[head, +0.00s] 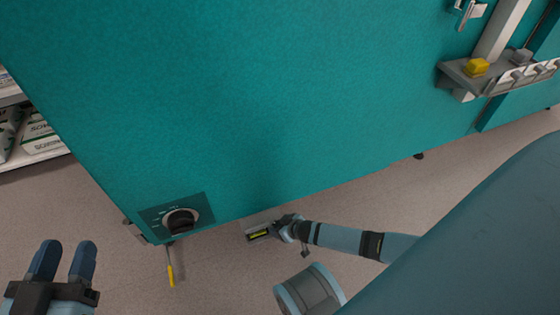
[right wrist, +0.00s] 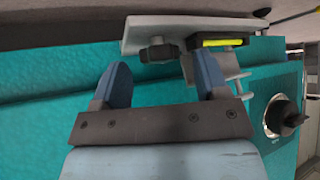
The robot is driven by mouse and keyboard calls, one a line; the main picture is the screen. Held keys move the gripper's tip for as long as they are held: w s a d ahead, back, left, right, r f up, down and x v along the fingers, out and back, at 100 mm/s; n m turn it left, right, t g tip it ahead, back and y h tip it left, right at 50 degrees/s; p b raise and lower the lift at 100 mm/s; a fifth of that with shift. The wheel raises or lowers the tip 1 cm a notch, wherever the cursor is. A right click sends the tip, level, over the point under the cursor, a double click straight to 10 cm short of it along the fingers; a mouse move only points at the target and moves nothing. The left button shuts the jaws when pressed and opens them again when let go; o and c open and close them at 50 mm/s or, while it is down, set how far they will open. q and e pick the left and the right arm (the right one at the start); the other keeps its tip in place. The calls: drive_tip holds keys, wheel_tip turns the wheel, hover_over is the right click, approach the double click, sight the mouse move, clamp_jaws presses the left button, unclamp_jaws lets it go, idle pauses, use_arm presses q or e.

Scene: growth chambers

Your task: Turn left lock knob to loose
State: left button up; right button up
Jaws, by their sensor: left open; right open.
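A black knob (head: 181,222) with a pale ring sits on a dark marked panel (head: 150,222) at the lower left corner of the teal chamber (head: 250,100). The knob also shows at the right edge of the right wrist view (right wrist: 288,118). Its markings are too small to read. My left gripper (head: 66,246) is open and empty, to the left of and below the knob, apart from it. My right gripper (right wrist: 162,78) is open, with nothing between its fingers. It is beside a grey bracket (right wrist: 155,28) with a dark fitting and a yellow-green strip; contact is unclear.
A yellow-handled thing (head: 171,274) hangs or stands below the knob. Shelves with white packs (head: 40,138) stand at the far left. The floor around my left gripper is clear.

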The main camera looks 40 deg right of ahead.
use_arm(q)
drive_tip(key=shift+w+a+r+m, duration=0.1)
drive_tip(key=shift+w+m, duration=0.05)
drive_tip(key=shift+m, duration=0.15)
use_arm(e)
drive_tip(key=shift+w+a+f, duration=0.1)
drive_tip(key=shift+w+f, duration=0.3)
drive_tip(key=shift+f, duration=0.05)
drive_tip(key=c, duration=0.9)
drive_tip(key=shift+c, duration=0.2)
